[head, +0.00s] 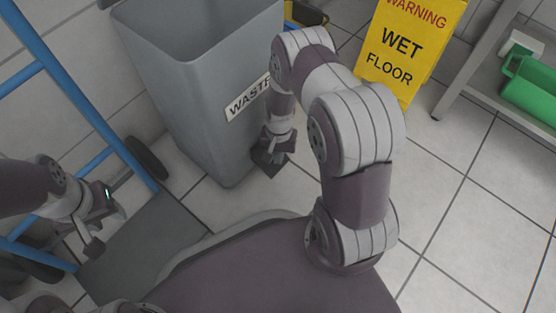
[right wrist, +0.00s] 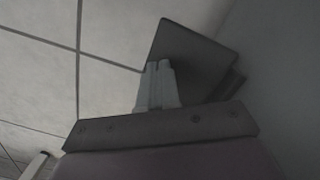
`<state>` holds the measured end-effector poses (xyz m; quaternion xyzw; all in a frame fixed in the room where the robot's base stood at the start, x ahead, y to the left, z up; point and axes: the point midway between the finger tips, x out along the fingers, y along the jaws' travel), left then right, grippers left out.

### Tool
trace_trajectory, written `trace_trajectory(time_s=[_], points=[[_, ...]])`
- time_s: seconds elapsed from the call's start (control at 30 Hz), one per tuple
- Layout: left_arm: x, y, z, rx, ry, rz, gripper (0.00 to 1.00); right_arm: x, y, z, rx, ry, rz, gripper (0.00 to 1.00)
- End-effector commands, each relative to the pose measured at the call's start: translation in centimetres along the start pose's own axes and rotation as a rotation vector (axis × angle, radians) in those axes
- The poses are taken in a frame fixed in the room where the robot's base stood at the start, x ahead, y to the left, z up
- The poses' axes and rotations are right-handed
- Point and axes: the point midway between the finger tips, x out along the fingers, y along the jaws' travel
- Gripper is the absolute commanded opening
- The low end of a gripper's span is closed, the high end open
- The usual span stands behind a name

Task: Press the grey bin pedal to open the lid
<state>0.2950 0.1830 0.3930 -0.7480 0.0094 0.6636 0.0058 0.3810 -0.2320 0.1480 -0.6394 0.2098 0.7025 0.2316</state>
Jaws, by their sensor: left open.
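The grey bin (head: 195,110) with a WASTE label (head: 247,99) stands at the upper middle of the head view. Its top appears open, with the grey inside showing; the lid itself cannot be made out. The pedal, a dark square plate (head: 266,164), sits low at the bin's front; it also shows in the right wrist view (right wrist: 190,58). My right gripper (head: 277,150) points down at the pedal, fingertips over the plate and seemingly touching it. In the right wrist view its fingers (right wrist: 158,84) are together, with nothing between them. My left gripper (head: 101,221) is open and empty at the left.
A blue hand-truck frame (head: 85,105) with a dark wheel (head: 146,158) and grey plate (head: 140,245) stands at the left. A yellow wet-floor sign (head: 405,50) stands right of the bin. A metal shelf (head: 490,85) holds a green container (head: 530,90). Tiled floor at right is clear.

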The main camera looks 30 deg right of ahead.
Motion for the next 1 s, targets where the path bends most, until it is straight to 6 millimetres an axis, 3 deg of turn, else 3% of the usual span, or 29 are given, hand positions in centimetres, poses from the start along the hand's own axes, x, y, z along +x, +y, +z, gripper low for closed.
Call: trace_trajectory(time_s=[0.17,0.4,0.73,1.0], points=[[-0.1,0.0,-0.1,0.0,0.001,0.0,0.43,0.0,0.1,-0.2,0.002,-0.003,0.002,0.0],[-0.6,0.0,-0.1,0.0,0.001,0.0,0.43,-1.2,0.1,-2.9,0.001,0.002,0.0,0.0],[-0.9,0.0,-0.1,0.0,0.001,0.0,0.43,-1.7,0.0,-3.0,0.001,0.006,-0.002,0.0],[-4.1,0.0,-0.5,0.0,0.001,0.0,0.43,-5.8,0.0,-2.9,0.001,0.002,0.0,0.0]])
